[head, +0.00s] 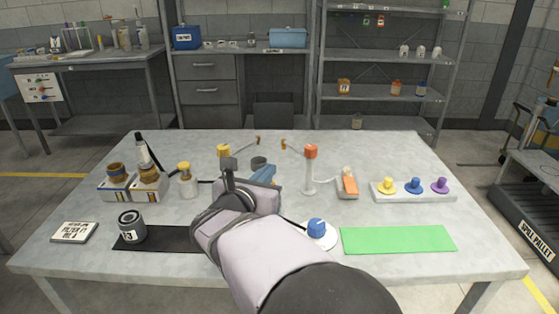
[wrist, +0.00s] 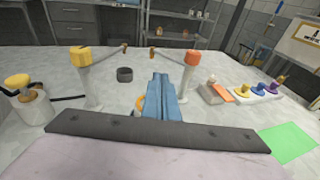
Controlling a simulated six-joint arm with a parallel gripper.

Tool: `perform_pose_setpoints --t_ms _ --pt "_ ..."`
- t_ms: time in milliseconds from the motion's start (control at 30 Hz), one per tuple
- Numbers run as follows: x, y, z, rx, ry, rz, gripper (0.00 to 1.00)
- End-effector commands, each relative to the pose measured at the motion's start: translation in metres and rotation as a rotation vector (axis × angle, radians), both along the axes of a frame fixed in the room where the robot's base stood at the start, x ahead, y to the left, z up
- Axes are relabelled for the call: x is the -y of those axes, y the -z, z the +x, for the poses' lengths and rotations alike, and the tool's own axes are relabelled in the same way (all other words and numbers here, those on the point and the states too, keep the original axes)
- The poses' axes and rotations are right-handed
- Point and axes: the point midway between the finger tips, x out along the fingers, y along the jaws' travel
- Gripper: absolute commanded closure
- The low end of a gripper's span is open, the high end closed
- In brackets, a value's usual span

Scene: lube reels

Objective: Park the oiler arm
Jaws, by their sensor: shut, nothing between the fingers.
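Two posts with short swing arms stand at the middle of the table; I cannot tell for sure which is the oiler arm. The yellow-topped post (head: 224,151) is on the left, also in the wrist view (wrist: 80,56), with its thin arm pointing back right. The orange-topped post (head: 310,152) is on the right, also in the wrist view (wrist: 193,58), with its arm pointing back left. The arm tips are apart. My gripper (head: 264,172) is shut and empty between the posts, its blue fingers also in the wrist view (wrist: 160,92). It touches neither post visibly.
A dark cup (head: 258,162) sits behind my gripper. An orange pedal (head: 348,184), a tray of coloured knobs (head: 415,195) and a green mat (head: 399,239) are right. A blue knob (head: 316,227) is near my arm.

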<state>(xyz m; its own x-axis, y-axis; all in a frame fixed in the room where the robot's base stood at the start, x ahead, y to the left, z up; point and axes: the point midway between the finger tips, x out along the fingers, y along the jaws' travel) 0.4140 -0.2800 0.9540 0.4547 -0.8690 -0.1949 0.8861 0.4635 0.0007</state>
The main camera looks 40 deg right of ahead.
Motion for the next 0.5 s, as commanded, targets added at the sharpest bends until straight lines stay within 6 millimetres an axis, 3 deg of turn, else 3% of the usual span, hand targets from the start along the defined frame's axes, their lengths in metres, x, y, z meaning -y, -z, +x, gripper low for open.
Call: perform_pose_setpoints --t_ms 200,500 --pt "0.038 0.009 0.018 -0.003 0.006 0.001 1.0" --pt "0.072 0.016 0.037 -0.002 0.002 0.001 1.0"
